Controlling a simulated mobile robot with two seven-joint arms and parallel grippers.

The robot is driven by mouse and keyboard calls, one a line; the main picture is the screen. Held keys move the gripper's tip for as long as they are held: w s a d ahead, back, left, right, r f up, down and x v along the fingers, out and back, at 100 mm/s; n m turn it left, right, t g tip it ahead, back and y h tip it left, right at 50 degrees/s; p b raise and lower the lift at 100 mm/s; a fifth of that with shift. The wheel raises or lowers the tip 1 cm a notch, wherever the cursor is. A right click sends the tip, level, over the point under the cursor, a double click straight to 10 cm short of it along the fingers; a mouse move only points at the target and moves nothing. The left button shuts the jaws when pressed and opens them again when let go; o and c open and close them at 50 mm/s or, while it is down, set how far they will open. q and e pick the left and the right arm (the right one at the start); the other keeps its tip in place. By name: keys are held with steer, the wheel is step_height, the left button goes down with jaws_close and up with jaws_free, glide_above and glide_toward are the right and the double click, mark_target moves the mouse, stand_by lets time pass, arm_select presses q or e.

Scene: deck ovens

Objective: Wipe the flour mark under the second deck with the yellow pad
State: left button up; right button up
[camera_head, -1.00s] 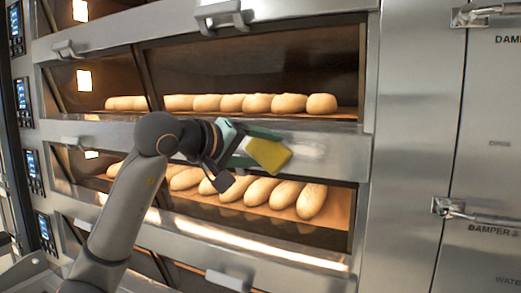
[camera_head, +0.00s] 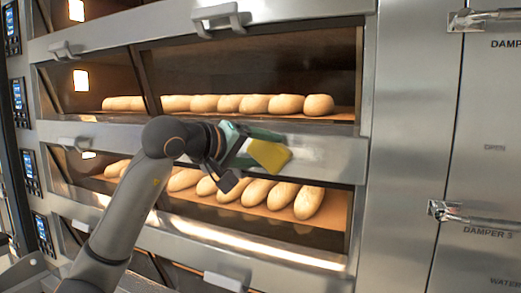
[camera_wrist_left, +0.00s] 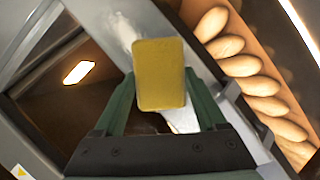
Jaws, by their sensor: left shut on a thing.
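The yellow pad (camera_head: 269,155) is a flat block held between the green fingers of my left gripper (camera_head: 250,147). The gripper is shut on it, and the pad also shows in the left wrist view (camera_wrist_left: 159,75). The pad is in front of the steel strip (camera_head: 340,158) between two lit decks; I cannot tell whether it touches. The flour mark (camera_wrist_left: 124,30) is a faint whitish smear on the strip, just beyond the pad's upper left edge in the wrist view. In the head view a pale patch (camera_head: 308,147) lies right of the pad. My right gripper is not in view.
Loaves stand in the deck above the strip (camera_head: 255,103) and in the deck below (camera_head: 258,192). A handle (camera_head: 222,17) sticks out above, and another (camera_head: 226,282) below. Steel doors with latches (camera_head: 445,210) stand on the right.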

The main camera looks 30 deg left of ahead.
mark_target(298, 154)
arm_select(q)
steer(key=shift+d, duration=0.1)
steer(key=shift+w+d+r+p, duration=0.15)
steer(key=shift+d+p, duration=0.3)
steer(key=shift+d, duration=1.25)
steer(key=shift+w+d+f+p, duration=0.1)
steer(key=shift+d+p, duration=0.3)
steer(key=shift+d, duration=1.3)
steer(key=shift+w+d, duration=0.15)
steer(key=shift+d, duration=1.9)
steer(key=shift+s+a, duration=0.2)
steer(key=shift+a, duration=2.7)
steer(key=shift+s+a, duration=0.1)
steer(key=shift+a, duration=2.65)
steer(key=shift+s+b, duration=0.4)
steer(key=shift+b, duration=0.15)
steer(key=s+b, duration=0.1)
steer(key=s, duration=0.2)
steer(key=shift+s+d, duration=0.15)
steer(key=shift+s, duration=0.1)
steer(key=shift+s+d, duration=0.1)
steer(key=shift+s, duration=0.7)
